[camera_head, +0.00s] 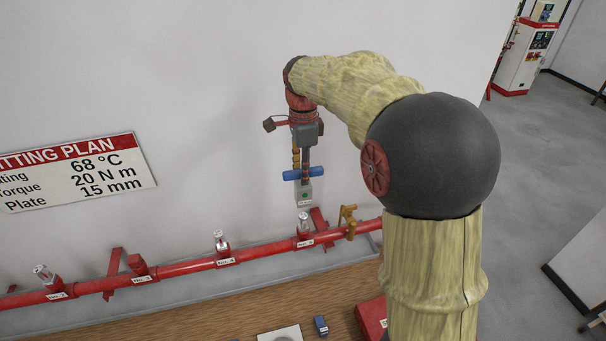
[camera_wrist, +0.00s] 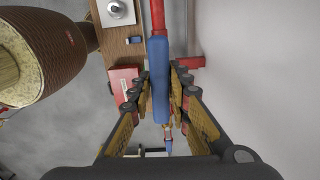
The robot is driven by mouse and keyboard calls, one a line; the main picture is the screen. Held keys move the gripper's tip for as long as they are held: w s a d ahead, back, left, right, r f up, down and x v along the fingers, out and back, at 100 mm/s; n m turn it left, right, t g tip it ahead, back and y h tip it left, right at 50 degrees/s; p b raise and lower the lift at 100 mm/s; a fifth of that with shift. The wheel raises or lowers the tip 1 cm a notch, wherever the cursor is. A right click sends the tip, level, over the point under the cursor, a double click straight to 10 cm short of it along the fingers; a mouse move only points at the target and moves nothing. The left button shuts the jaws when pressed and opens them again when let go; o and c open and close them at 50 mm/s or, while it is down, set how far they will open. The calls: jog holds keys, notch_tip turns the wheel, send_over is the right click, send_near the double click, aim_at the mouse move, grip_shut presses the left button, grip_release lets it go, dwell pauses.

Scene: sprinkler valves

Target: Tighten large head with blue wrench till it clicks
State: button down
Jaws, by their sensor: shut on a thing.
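My gripper (camera_head: 304,160) points down near the wall and is shut on the blue wrench (camera_head: 291,175). The wrench has a blue crossbar and, below it, a grey block with a small green spot (camera_head: 305,195). In the wrist view the blue bar (camera_wrist: 158,60) lies between my gripper's fingers (camera_wrist: 163,90). A clear sprinkler head (camera_head: 303,222) stands upright on the red pipe just below the wrench; the wrench's lower end appears slightly above it, though contact is hard to tell. Other heads stand on the pipe at the middle (camera_head: 220,240) and far left (camera_head: 42,271).
The red pipe (camera_head: 185,268) runs along the wall above a wooden bench (camera_head: 215,322). A brass valve (camera_head: 347,221) stands right of the wrench. A red box (camera_head: 371,316), a small blue item (camera_head: 321,326) and a white plate (camera_head: 281,334) are on the bench. A fitting-plan sign (camera_head: 75,174) hangs left.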

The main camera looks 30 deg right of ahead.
jog(key=shift+s+r, duration=0.15)
jog(key=shift+r, duration=0.05)
jog(key=s+a+b, duration=0.3)
jog(key=s+b, duration=0.2)
jog(key=s, duration=1)
jog(key=shift+s, duration=0.25)
dwell(0.5)
jog(key=shift+a, duration=0.1)
jog(key=n, duration=1.1)
